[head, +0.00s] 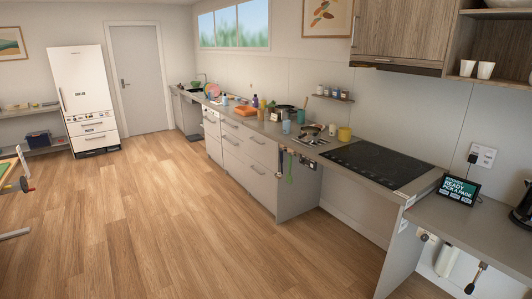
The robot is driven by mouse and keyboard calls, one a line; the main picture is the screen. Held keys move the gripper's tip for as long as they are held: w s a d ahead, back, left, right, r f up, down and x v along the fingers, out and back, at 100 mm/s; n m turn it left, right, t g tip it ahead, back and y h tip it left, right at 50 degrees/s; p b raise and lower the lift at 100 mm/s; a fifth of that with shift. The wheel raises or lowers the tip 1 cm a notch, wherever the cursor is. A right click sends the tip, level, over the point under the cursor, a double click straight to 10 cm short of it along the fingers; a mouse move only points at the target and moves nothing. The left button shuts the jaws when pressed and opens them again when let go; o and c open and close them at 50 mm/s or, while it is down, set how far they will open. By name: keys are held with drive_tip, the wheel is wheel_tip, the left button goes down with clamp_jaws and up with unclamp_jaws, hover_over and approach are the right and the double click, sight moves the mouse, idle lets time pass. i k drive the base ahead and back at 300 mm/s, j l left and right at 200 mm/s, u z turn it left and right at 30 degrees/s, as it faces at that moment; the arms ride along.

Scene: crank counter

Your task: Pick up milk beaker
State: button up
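I cannot tell for sure which vessel is the milk beaker. On the counter (408,187) beyond the hob stand a small white cup (333,130), a yellow container (344,134) and a teal cup (301,116). Two white cups stand on the open wall shelf at the upper right, a left one (467,68) and a right one (485,70). All look upright. Their contents are too small to see. My gripper is not in view.
A black hob (376,164) is set in the counter. A lit tablet (460,190) stands to its right. Pans and an orange item (245,111) crowd the counter farther back. The wooden floor (160,215) is clear.

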sight(286, 123)
drive_tip(key=i, duration=2.45)
drive_tip(key=i+j+z, duration=0.1)
drive_tip(key=i, duration=1.1)
drive_tip(key=i+j, duration=0.1)
drive_tip(key=i, duration=1.15)
